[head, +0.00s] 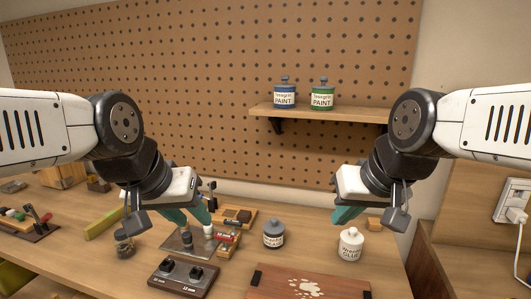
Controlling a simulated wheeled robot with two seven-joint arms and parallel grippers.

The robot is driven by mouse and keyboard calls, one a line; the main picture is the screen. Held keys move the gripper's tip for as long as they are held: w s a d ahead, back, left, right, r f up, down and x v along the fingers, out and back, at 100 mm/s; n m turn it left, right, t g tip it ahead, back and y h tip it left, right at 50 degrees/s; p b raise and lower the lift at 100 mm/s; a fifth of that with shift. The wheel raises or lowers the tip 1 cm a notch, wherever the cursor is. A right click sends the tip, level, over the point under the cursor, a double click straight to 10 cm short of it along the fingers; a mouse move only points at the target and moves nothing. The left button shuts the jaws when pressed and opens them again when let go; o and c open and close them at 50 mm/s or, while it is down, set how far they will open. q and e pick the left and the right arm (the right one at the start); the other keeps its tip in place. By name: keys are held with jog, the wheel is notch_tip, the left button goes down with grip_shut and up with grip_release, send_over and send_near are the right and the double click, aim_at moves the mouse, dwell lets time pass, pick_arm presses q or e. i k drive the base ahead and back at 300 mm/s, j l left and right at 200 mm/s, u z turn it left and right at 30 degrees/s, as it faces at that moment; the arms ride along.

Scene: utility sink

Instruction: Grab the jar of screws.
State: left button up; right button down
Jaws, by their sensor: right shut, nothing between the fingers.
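A small dark, glass-looking jar (124,243) stands on the workbench at the left, below my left forearm. It looks like the jar of screws, but its contents are too small to make out. My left gripper (194,219) has its teal fingers apart, to the right of this jar and above a grey tray, with nothing visible between them. My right gripper (340,220) is shut and empty above the bench, behind and slightly left of a white labelled jar (350,245). A grey labelled jar (273,235) stands between the two grippers.
A wooden board (275,283) with a pale splatter lies at the front. A dark block (184,278) sits left of it. A shelf (345,115) holds blue and green paint jars. A green bar (103,223) and tools (30,225) lie at the left.

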aim_at(125, 249)
jog(key=k+l+u, duration=0.1)
jog(key=u, duration=0.3)
jog(key=k+l+u, duration=0.1)
jog(key=u, duration=0.8)
jog(key=i, duration=0.25)
jog(key=i+j, duration=0.15)
jog(key=j, duration=0.2)
jog(key=i+j, duration=0.15)
jog(key=j, duration=0.15)
jog(key=i+j, duration=0.2)
jog(key=j, duration=0.15)
